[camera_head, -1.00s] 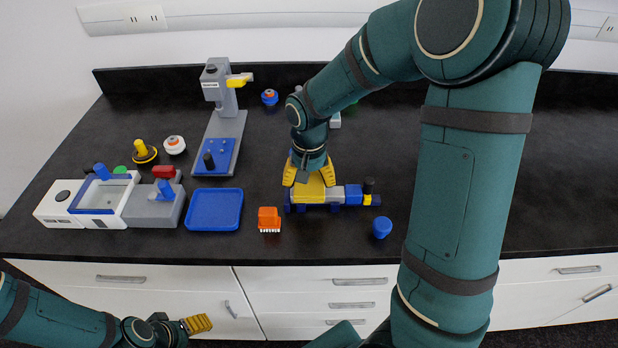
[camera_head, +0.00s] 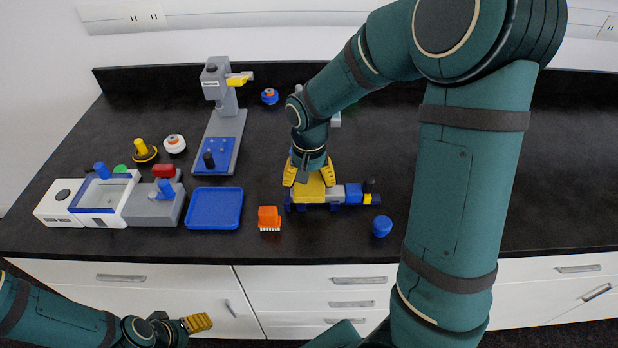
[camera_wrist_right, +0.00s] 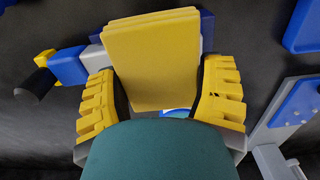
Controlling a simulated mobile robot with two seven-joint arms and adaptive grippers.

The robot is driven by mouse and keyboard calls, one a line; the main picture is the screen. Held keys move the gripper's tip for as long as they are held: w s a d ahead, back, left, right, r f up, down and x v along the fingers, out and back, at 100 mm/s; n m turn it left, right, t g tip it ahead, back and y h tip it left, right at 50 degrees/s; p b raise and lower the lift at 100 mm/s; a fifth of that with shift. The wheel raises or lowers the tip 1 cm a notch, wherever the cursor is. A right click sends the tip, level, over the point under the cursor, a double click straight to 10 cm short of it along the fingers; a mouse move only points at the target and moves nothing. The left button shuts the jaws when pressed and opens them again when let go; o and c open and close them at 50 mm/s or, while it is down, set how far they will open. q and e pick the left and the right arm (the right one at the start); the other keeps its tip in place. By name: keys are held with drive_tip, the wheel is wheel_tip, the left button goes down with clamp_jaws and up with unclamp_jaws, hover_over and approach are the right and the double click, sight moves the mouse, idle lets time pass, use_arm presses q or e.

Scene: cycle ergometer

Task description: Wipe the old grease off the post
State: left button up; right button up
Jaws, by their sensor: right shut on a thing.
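My right gripper (camera_head: 308,175) is shut on a yellow layered slab (camera_head: 312,190). In the right wrist view the slab (camera_wrist_right: 155,50) sits between the two yellow fingers of the right gripper (camera_wrist_right: 160,98). The slab is over a low blue and grey device (camera_head: 338,196); whether it rests on it is unclear. The device has a yellow and black end piece (camera_head: 369,197) at its right. My left gripper (camera_head: 199,323) is at the lower left, in front of the counter, apart from everything. Which part is the post, and any grease, I cannot tell.
A grey stand (camera_head: 217,150) with a blue plate is at the back left. A blue tray (camera_head: 214,225), an orange brush (camera_head: 269,217) and a blue cup (camera_head: 382,226) lie near the front. White and grey machines (camera_head: 104,200) stand at the left. The counter's right side looks clear.

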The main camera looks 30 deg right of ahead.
drive_tip(key=shift+f+b, duration=0.3)
drive_tip(key=shift+f, duration=0.1)
idle(0.6)
drive_tip(key=shift+d, duration=0.1)
drive_tip(key=shift+s+d, duration=0.15)
drive_tip(key=shift+d, duration=0.05)
drive_tip(key=shift+s+d, duration=0.2)
drive_tip(key=shift+d, duration=0.1)
drive_tip(key=shift+s+d, duration=0.1)
drive_tip(key=shift+s+d, duration=0.1)
drive_tip(key=shift+d, duration=0.1)
idle(0.3)
drive_tip(key=shift+a, duration=0.1)
drive_tip(key=shift+w+a, duration=0.35)
drive_tip(key=shift+a, duration=0.2)
